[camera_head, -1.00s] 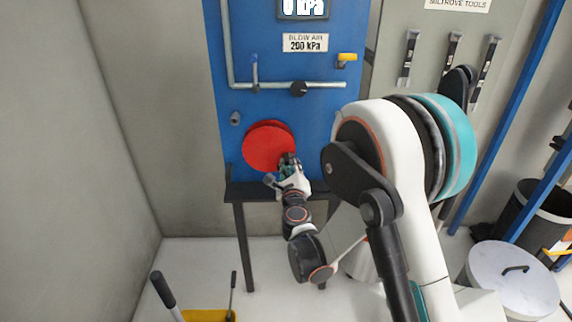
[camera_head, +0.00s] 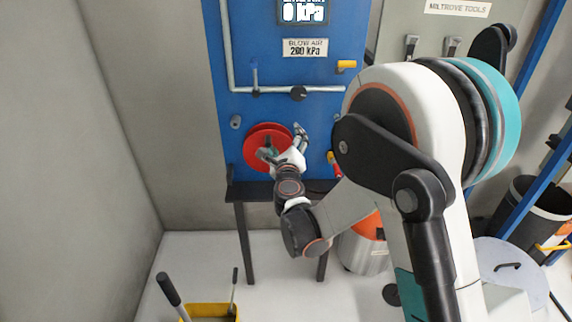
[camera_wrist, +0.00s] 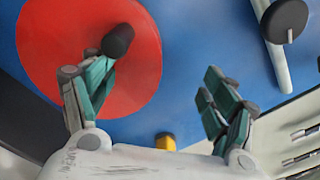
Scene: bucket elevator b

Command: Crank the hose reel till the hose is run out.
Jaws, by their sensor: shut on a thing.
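The red hose reel (camera_head: 256,138) is mounted on the lower part of the blue panel. It fills the upper left of the wrist view (camera_wrist: 45,45). Its dark crank handle (camera_wrist: 118,41) sticks out toward me. My gripper (camera_head: 284,143) is in front of the reel's right side. In the wrist view my gripper (camera_wrist: 160,72) has its left finger against the crank handle, while the right finger stands well off to the right. I cannot make out how much hose is on the reel.
A dark shelf (camera_head: 262,190) on legs stands below the reel. Pipes and a black valve knob (camera_head: 298,93) are above it. A yellow bin (camera_head: 212,312) is on the floor at front left. A silver and orange container (camera_head: 365,252) stands at right, partly behind my arm.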

